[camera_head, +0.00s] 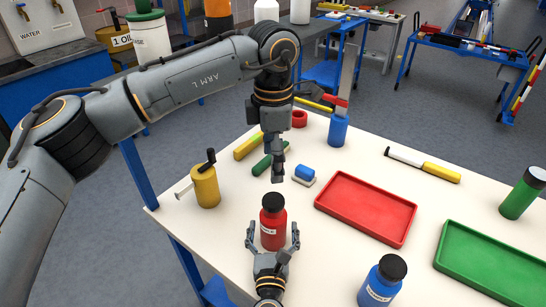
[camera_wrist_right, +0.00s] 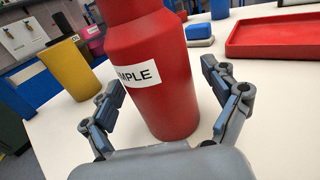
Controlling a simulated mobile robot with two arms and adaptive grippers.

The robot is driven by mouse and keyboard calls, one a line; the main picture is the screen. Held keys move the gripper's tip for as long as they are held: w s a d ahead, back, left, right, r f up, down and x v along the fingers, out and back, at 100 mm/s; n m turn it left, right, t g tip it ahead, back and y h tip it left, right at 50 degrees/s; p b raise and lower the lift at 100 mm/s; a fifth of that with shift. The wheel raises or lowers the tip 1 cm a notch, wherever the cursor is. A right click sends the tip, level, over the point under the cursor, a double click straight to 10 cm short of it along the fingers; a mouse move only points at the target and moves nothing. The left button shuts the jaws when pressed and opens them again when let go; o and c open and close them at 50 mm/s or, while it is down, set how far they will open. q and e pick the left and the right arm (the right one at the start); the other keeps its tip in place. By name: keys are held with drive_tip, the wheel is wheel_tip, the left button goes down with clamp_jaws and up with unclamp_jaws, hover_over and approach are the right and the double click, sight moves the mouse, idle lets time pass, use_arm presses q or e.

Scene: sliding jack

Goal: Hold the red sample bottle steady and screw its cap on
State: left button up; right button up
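The red sample bottle (camera_head: 273,231) stands upright on the white table near its front, with a black cap (camera_head: 273,201) on top. Its red body and white label also show in the right wrist view (camera_wrist_right: 165,85), where the cap is out of frame. My right gripper (camera_head: 272,236) is open, with one finger on each side of the bottle and gaps showing between fingers and bottle. My left gripper (camera_head: 278,178) points down above and just behind the cap, apart from it. Its fingers are seen edge-on, so their opening is unclear.
A red tray (camera_head: 366,207) lies right of the bottle, a green tray (camera_head: 492,262) farther right. A blue bottle (camera_head: 380,284) with a black cap stands front right. A yellow cup (camera_head: 206,187) with tools stands left. A blue-and-white block (camera_head: 304,173) lies behind the bottle.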

drive_tip(key=shift+s, duration=0.1)
drive_tip(key=s, duration=1.2)
drive_tip(key=shift+a, duration=0.25)
